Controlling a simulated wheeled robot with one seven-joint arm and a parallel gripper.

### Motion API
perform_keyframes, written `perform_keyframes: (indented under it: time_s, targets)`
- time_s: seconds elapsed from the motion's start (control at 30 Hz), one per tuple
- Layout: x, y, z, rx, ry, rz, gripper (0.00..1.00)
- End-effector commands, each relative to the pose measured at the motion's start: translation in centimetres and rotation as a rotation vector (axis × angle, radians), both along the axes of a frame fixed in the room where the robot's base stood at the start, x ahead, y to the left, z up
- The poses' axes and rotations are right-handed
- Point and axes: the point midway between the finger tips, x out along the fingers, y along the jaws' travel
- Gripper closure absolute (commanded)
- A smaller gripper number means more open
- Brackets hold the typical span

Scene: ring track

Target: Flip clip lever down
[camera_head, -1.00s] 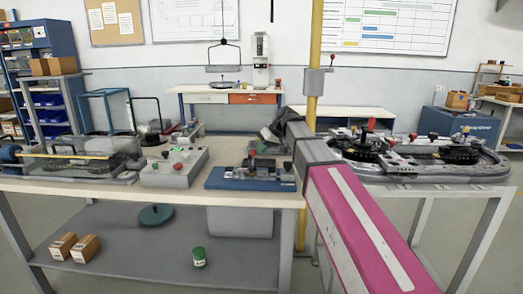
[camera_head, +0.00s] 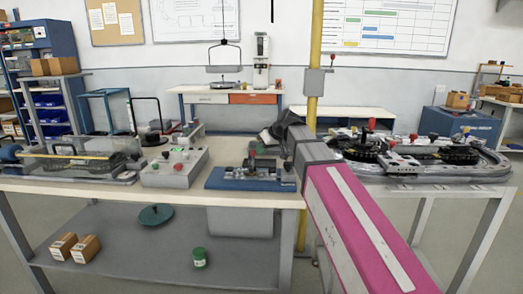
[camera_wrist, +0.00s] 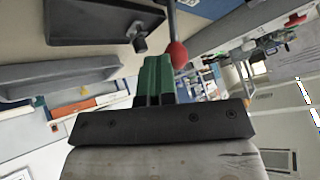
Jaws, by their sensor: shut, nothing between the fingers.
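A blue-based clip fixture (camera_head: 228,183) sits at the front right of the workbench in the head view. A small red knob (camera_head: 252,163) shows on it; its lever is too small to judge clearly. In the wrist view a red knob (camera_wrist: 178,54) on a grey rod is close beside my gripper (camera_wrist: 156,62), just right of its green fingers. The fingers are together with nothing between them. I cannot tell whether they touch the knob. In the head view my arm hides most of the gripper.
A grey control box (camera_head: 174,170) with buttons stands left of the fixture, and a clear-covered device (camera_head: 75,160) is farther left. A ring track (camera_head: 430,170) with red-knobbed parts fills the right table. A yellow post (camera_head: 315,70) rises behind my arm.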

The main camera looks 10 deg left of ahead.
Motion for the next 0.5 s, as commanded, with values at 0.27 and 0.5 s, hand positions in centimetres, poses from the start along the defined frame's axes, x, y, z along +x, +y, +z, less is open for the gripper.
perform_keyframes:
  time_s: [0.27, 0.5]
  targets:
    - [-1.8, -0.1, 0.2, 0.0, 0.001, 0.002, 1.0]
    - [-3.5, -0.3, 0.1, 0.006, -0.108, 0.001, 1.0]
